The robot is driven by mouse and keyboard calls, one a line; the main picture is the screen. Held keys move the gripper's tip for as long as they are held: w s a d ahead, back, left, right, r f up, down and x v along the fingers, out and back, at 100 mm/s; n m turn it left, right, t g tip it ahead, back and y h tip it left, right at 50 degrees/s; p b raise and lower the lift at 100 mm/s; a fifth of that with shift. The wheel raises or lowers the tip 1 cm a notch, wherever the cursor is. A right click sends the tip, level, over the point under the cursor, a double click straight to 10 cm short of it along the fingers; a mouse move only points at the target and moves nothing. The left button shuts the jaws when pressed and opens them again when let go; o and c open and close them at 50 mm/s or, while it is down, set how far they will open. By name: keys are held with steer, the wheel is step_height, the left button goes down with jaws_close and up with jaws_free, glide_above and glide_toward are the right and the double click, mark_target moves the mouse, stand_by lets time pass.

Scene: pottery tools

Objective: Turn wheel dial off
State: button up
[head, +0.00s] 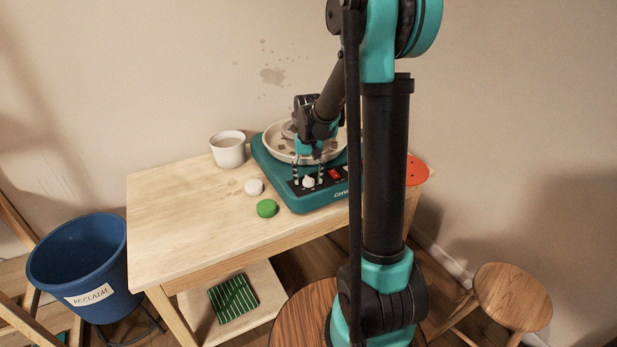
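The pottery wheel is a teal machine (273,172) with a pale round splash pan (270,140), standing on the wooden table. Its white dial (308,182) sits on the black front panel, left of a red switch (335,174). My gripper (308,178) points down over the panel with its two fingers apart, one on each side of the dial. A gap seems to show between the fingers and the dial, though contact is hard to judge at this size. The dial's pointer mark is too small to read. My arm hides the right part of the wheel.
On the table (170,200) are a cream pot (228,152), a white lump (254,187), a green lump (267,208) and a red disc (416,171). A blue RECLAIM bucket (55,262) stands left, a wooden stool (512,296) right. The table's left half is clear.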

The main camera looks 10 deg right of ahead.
mark_target(308, 178)
steer(key=shift+r, duration=0.1)
step_height(308, 178, up, 12)
stand_by(0.6)
steer(key=s+d+f+t, duration=0.2)
steer(key=s+f, duration=0.4)
steer(key=s, duration=0.5)
steer(key=s+d+f+n+t, duration=0.1)
steer(key=s+d+f+t, duration=0.1)
steer(key=s+f, duration=0.5)
steer(key=s, duration=0.4)
steer(key=shift+f, duration=0.2)
steer(key=shift+c, duration=0.2)
stand_by(0.4)
